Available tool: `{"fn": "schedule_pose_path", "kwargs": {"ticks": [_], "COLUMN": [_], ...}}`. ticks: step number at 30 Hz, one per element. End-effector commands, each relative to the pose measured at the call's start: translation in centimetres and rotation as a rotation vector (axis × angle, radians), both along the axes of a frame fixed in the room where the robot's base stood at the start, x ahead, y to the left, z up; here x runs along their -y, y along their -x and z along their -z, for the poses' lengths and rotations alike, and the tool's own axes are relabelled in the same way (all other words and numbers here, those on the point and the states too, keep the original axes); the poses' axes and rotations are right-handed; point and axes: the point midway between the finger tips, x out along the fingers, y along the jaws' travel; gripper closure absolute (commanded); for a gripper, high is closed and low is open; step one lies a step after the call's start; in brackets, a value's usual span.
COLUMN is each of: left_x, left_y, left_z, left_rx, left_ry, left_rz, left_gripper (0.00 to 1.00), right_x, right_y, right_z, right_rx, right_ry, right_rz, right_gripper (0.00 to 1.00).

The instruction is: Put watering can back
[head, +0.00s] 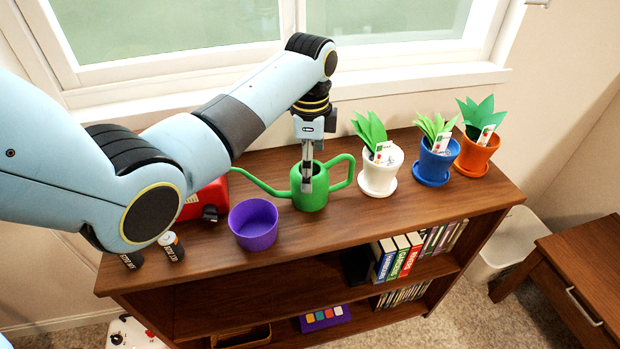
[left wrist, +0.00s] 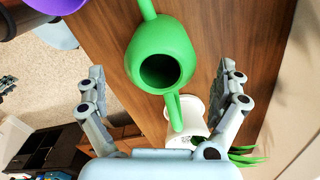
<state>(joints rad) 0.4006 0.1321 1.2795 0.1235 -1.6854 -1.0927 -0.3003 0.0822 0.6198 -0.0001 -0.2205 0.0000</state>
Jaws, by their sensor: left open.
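The green watering can (head: 320,193) stands upright on top of the wooden shelf (head: 350,232), its spout to the left and its handle to the right. It also shows in the left wrist view (left wrist: 150,45), with its round opening facing the camera and its handle near the white pot. My left gripper (head: 307,178) points down directly over the can and hides part of its rim. In the left wrist view, its two fingers are spread wide on either side of the can, and nothing is held. I cannot tell whether a finger touches the can. My right gripper is not in view.
A purple pot (head: 254,229) stands left of the can, with a red object (head: 204,201) behind it. White (head: 380,178), blue (head: 436,165) and orange (head: 475,157) plant pots stand to the right. The window wall is behind. The shelf's front right top is clear.

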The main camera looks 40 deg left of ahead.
Motion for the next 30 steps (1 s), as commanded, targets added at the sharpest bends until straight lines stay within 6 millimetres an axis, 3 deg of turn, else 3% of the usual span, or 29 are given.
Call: {"fn": "schedule_pose_path", "kwargs": {"ticks": [3, 9, 30], "left_x": [0.0, 0.0, 0.0], "left_y": [-0.1, -0.1, 0.0], "left_z": [-2.4, -4.6, -4.8], "left_rx": [0.003, 0.001, -0.001], "left_ry": [-0.001, 0.000, 0.001], "left_rz": [0.000, 0.001, 0.001], "left_gripper": [0.00, 0.00, 0.00], "right_x": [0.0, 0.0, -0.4], "right_y": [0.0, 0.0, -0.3], "right_z": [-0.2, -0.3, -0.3], "right_rx": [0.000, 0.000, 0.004], "right_ry": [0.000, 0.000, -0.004], "right_rz": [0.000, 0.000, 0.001], "right_gripper": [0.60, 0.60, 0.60]}}
